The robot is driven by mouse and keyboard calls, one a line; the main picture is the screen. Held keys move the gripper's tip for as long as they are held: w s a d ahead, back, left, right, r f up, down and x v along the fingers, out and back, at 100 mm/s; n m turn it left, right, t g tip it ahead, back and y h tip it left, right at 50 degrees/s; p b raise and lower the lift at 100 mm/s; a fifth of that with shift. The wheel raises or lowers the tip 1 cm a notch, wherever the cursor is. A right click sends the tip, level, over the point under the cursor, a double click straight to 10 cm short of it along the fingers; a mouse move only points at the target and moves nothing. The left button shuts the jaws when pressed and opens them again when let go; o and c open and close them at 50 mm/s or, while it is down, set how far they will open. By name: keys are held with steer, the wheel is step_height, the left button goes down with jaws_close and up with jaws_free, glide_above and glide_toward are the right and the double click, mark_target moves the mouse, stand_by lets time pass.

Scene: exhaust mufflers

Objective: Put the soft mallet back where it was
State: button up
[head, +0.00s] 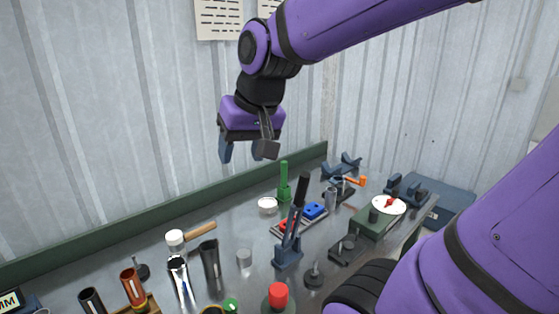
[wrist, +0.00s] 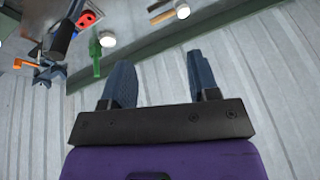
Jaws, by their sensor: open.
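The soft mallet, with a white head (head: 175,238) and a pale wooden handle (head: 201,231), lies on the metal bench toward its back edge. Its handle points right, toward the green back rail. The mallet also shows at the top of the wrist view (wrist: 183,10), partly cut off by the frame. My gripper (head: 246,152) is open and empty, raised well above the bench near the wall. Its two blue fingers also show apart in the wrist view (wrist: 162,80), with nothing between them.
Dark cups (head: 209,264) and a silver tube stand just in front of the mallet. A blue clamp-like stand (head: 288,250), a green upright tool (head: 284,183) and a white round lid (head: 267,205) are to the right. A green rail (head: 130,235) runs along the bench's back edge.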

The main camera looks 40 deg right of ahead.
steer(key=s+n, duration=0.2)
steer(key=s, duration=0.6)
steer(key=shift+s+d+r+n+t+h, duration=0.2)
steer(key=shift+s+d+n+t+h, duration=0.1)
steer(key=shift+d+n+t+h, duration=0.15)
